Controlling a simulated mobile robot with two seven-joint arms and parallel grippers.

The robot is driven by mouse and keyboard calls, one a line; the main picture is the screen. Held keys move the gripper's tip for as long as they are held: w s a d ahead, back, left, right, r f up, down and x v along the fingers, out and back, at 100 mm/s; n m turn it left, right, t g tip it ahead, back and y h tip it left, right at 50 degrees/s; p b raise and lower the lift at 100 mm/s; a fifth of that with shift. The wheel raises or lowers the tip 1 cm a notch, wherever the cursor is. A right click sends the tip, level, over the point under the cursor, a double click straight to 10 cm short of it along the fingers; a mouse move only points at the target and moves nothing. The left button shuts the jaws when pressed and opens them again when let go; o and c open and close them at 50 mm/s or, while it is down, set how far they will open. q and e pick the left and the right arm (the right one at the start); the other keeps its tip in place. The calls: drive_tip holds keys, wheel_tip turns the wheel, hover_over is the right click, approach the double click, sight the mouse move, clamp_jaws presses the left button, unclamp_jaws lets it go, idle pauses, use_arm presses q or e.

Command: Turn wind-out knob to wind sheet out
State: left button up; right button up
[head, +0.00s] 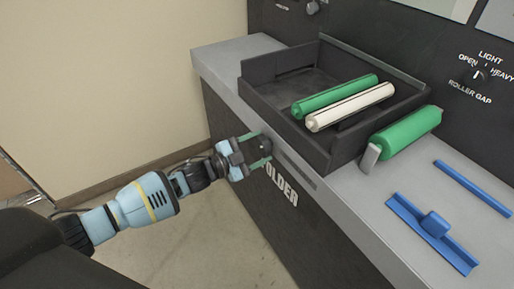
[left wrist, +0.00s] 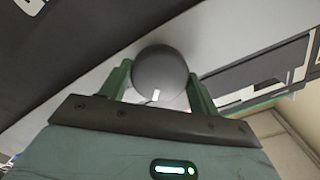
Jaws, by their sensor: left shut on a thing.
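The dark round knob (head: 265,145) is on the front of the grey counter, just above the lettering that reads "OLDER". My left gripper (head: 256,152) is shut on it, with a green finger on either side. In the left wrist view the knob (left wrist: 162,76) shows as a dark grey ball between the two green fingers, with a small white mark on its lower face. The sheet is not to be made out in either view. My right gripper is not in view.
A black tray (head: 262,88) on the counter holds a green roll (head: 335,96) and a white roll (head: 350,107). Right of it lie a green roller (head: 407,132), a blue squeegee-like tool (head: 410,222) and a blue strip (head: 473,187). A roller gap dial (head: 479,74) is on the back panel.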

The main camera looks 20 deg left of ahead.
use_arm(q)
drive_tip(key=m, duration=0.3)
drive_tip(key=shift+m, duration=0.3)
drive_tip(key=m, duration=0.3)
drive_tip(key=shift+m+b, duration=0.3)
drive_tip(key=m, duration=0.3)
drive_tip(key=shift+f+m+b, duration=0.1)
drive_tip(key=shift+m+b, duration=0.25)
drive_tip(key=shift+m, duration=0.05)
drive_tip(key=m, duration=0.2)
drive_tip(key=shift+m+b, duration=0.3)
drive_tip(key=shift+b, duration=0.05)
drive_tip(key=m+b, duration=0.2)
drive_tip(key=m, duration=0.4)
drive_tip(key=m+b, duration=0.1)
drive_tip(key=m, duration=0.2)
drive_tip(key=shift+m, duration=0.4)
drive_tip(key=shift+m+b, duration=0.7)
drive_tip(key=shift+m, duration=0.9)
